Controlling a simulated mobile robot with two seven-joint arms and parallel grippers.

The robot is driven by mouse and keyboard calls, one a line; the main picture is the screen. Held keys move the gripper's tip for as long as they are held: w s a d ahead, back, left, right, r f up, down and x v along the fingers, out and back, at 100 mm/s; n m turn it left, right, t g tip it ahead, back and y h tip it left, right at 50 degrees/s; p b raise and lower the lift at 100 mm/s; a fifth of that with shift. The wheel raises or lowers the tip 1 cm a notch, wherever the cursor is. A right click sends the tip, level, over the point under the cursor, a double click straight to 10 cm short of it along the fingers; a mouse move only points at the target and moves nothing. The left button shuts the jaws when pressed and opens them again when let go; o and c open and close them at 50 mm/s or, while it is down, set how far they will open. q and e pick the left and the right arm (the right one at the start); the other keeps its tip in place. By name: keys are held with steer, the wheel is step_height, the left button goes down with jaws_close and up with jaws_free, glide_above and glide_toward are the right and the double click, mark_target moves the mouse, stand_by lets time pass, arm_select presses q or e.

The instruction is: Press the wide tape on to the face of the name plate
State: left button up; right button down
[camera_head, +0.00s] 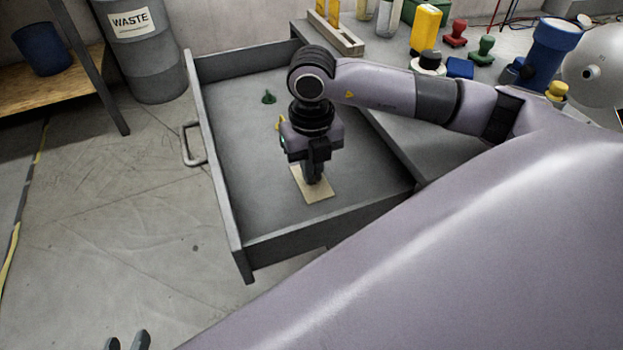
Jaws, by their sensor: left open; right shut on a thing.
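A flat tan rectangular piece (320,194) lies on the floor of the open grey drawer (245,195). I cannot tell whether it is the name plate, the wide tape, or both together. My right gripper (313,178) points straight down into the drawer, with its tips at the tan piece. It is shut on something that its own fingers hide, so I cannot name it. My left gripper (126,343) shows only its fingertips at the bottom left edge. They are apart, empty and far from the drawer.
A small green piece (268,97) and a yellow one (280,123) lie in the drawer. The bench at the right holds a yellow bottle (426,28), stamps (483,50) and a blue container (551,52). A waste drum (145,55) stands behind. The floor at left is clear.

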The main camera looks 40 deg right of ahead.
steer(key=shift+r, duration=0.15)
steer(key=shift+r+p, duration=3.2)
steer(key=shift+r, duration=0.9)
